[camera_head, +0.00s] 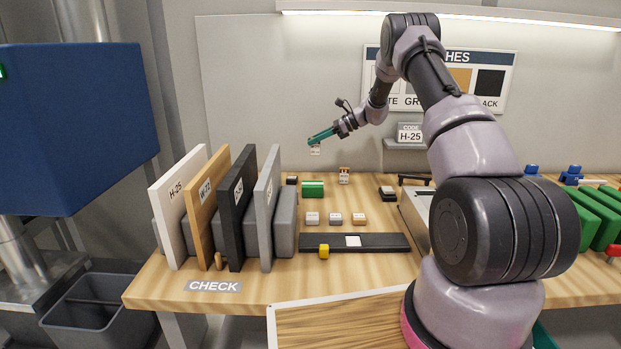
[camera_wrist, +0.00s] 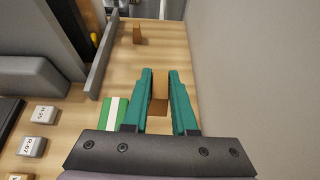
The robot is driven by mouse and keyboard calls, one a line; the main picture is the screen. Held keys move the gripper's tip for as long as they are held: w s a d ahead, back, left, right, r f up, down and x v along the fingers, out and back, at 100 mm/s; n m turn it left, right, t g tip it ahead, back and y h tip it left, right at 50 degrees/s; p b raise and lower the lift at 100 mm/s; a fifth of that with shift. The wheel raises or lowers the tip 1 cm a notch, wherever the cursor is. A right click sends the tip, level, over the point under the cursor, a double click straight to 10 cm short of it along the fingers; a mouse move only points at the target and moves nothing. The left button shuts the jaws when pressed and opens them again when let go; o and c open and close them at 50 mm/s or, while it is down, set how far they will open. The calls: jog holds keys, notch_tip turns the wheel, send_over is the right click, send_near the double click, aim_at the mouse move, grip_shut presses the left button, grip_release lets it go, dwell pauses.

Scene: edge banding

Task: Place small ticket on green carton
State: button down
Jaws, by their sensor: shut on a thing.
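My gripper (camera_head: 313,141) has teal fingers and is held in the air above the back of the bench. It is shut on the small ticket (camera_head: 315,150), a pale piece with marks that hangs below the fingertips. In the wrist view a tan piece, the ticket (camera_wrist: 160,85), shows between the two fingers (camera_wrist: 160,78). The green carton (camera_head: 312,189) lies on the bench below the gripper, apart from the ticket. In the wrist view the carton (camera_wrist: 108,118) is green with a white stripe, to the left of the fingers.
Upright labelled panels (camera_head: 236,208) stand left of the carton. Several small labelled blocks (camera_head: 335,218) and a dark bar (camera_head: 378,243) lie in front. A small brown-and-white piece (camera_head: 344,175) stands right of the carton. The back wall is close behind the gripper.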

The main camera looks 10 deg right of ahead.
jog(key=s+a+r, duration=0.2)
jog(key=s+r, duration=0.1)
jog(key=s, duration=0.5)
send_over(313, 184)
notch_tip(313, 184, down, 10)
jog(key=shift+w+f, duration=0.15)
jog(key=shift+f, duration=0.05)
jog(key=shift+f, duration=0.15)
jog(key=c, duration=0.7)
grip_release()
